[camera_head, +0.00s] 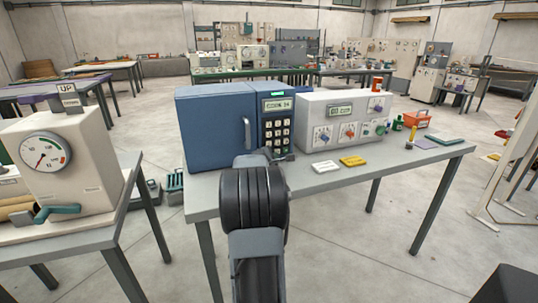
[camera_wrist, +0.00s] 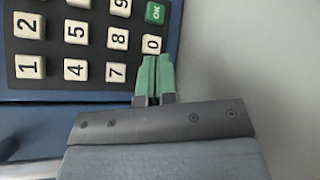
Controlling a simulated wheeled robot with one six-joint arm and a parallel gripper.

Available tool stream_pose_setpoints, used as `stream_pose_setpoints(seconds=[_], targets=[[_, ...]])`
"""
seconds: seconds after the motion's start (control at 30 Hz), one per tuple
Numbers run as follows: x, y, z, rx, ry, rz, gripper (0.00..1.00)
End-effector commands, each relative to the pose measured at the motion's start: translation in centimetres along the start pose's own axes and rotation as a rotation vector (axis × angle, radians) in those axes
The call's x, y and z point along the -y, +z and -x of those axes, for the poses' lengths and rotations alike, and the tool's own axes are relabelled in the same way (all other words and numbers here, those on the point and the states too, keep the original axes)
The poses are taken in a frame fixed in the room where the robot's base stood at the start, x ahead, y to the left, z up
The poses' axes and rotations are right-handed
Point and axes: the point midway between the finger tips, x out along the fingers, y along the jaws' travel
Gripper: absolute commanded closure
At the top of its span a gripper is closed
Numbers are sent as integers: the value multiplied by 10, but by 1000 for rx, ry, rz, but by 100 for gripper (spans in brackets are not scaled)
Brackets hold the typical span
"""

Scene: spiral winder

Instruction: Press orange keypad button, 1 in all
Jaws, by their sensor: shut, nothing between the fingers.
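The keypad (camera_head: 277,132) is on the dark front panel of a blue cabinet (camera_head: 215,128), under a small lit display (camera_head: 277,105). In the wrist view the keypad is turned sideways, with white keys such as 7 (camera_wrist: 116,72), 8 (camera_wrist: 118,38) and 0 (camera_wrist: 152,44), and a green OK key (camera_wrist: 155,13). I see no orange button; the spot beside 7, below 0, is covered by my fingers. My gripper (camera_wrist: 154,72) is shut and empty, its green fingertips at that spot near the 0 key. I cannot tell whether they touch the panel.
A white control box (camera_head: 343,118) with dials stands right of the cabinet. A white block (camera_head: 325,166) and a yellow block (camera_head: 352,161) lie in front of it on the grey table (camera_head: 400,164). A gauge machine (camera_head: 62,160) stands on another table at left.

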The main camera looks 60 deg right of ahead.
Motion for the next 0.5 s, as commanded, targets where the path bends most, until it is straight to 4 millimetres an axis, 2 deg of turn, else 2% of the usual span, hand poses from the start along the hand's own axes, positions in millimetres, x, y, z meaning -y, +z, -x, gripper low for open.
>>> stream_pose_setpoints(seconds=[0.5], targets=[[-3,-4,-5,0,0,-1,100]])
